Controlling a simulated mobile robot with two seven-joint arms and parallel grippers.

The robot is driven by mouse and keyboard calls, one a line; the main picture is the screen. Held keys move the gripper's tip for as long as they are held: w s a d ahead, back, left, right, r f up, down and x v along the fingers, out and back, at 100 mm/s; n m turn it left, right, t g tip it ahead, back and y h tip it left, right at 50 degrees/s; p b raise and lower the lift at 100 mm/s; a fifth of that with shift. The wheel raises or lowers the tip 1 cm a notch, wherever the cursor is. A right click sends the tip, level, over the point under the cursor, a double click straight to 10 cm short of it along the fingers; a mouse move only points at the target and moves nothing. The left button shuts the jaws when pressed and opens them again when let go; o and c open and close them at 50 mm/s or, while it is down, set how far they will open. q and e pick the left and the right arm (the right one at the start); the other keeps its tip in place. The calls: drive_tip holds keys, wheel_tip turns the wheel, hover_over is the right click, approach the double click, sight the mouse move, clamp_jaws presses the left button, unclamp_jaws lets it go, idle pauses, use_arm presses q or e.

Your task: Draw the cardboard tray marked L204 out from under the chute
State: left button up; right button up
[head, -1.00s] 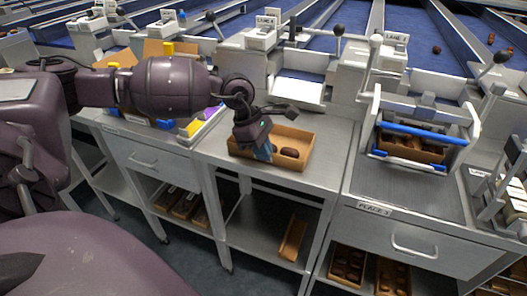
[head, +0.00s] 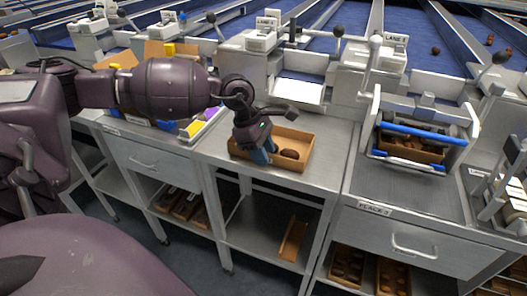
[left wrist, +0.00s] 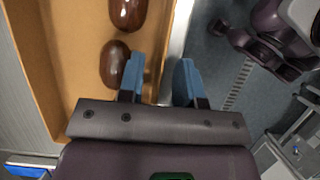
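A brown cardboard tray (head: 306,150) stands on the metal bench below the white chute (head: 300,91); I cannot read a mark on it. A dark date (head: 289,154) shows in it, and the left wrist view shows two dates (left wrist: 115,63) inside. My left gripper (head: 262,156) is at the tray's near side, pointing down. In the left wrist view my left gripper (left wrist: 160,78) is open, one blue finger inside the tray (left wrist: 70,95) and one outside, with the near wall between them. Whether the fingers touch the wall is unclear. My right gripper is not in view.
A blue-handled carrier (head: 423,134) with a brown tray stands on the right bench. A bin with yellow and purple items (head: 200,125) is to the left. More trays (head: 293,238) lie on the shelves below. Bare bench top lies right of the tray.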

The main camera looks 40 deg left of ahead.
use_arm(q)
drive_tip(key=p+v, duration=0.1)
drive_tip(key=v, duration=0.8)
drive_tip(key=shift+s, duration=0.1)
drive_tip(key=shift+p+v, duration=0.35)
drive_tip(key=shift+v, duration=0.5)
